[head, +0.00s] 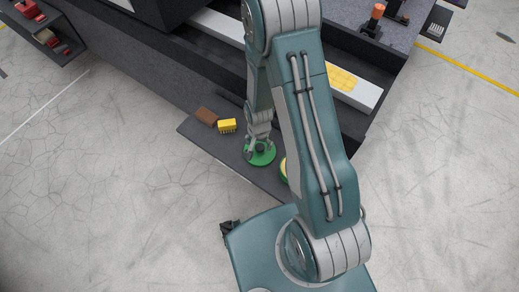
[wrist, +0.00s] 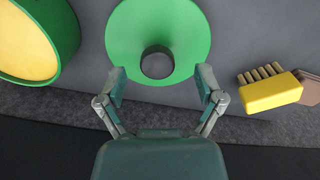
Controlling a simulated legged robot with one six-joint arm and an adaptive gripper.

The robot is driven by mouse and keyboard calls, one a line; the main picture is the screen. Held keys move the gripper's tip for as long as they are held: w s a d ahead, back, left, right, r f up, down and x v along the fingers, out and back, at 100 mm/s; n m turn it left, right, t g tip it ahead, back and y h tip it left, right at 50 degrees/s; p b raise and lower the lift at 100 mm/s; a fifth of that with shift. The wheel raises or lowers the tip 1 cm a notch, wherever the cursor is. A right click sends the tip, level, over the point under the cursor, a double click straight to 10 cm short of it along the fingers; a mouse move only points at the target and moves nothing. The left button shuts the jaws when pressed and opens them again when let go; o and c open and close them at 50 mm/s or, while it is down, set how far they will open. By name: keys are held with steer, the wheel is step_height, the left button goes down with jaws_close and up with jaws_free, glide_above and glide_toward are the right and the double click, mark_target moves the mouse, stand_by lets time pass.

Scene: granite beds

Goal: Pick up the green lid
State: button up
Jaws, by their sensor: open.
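The green lid (head: 261,153) is a round disc with a dark knob in its middle, lying on a dark grey shelf (head: 215,138). In the wrist view the lid (wrist: 190,30) is at the top centre, with its knob near its lower part. My gripper (head: 258,142) is over the lid in the head view and hides part of it. In the wrist view my gripper (wrist: 160,83) is open, one finger on each side of the knob and apart from it. I cannot tell how high the fingertips are above the lid.
A green-rimmed yellow round thing (wrist: 35,40) lies left of the lid in the wrist view. A dark machine bed (head: 150,70) rises behind the shelf.

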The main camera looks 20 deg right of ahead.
mark_target(260, 147)
step_height(260, 147, down, 3)
steer(key=shift+d+f, duration=0.1)
steer(key=c, duration=1.1)
steer(key=shift+c, duration=0.2)
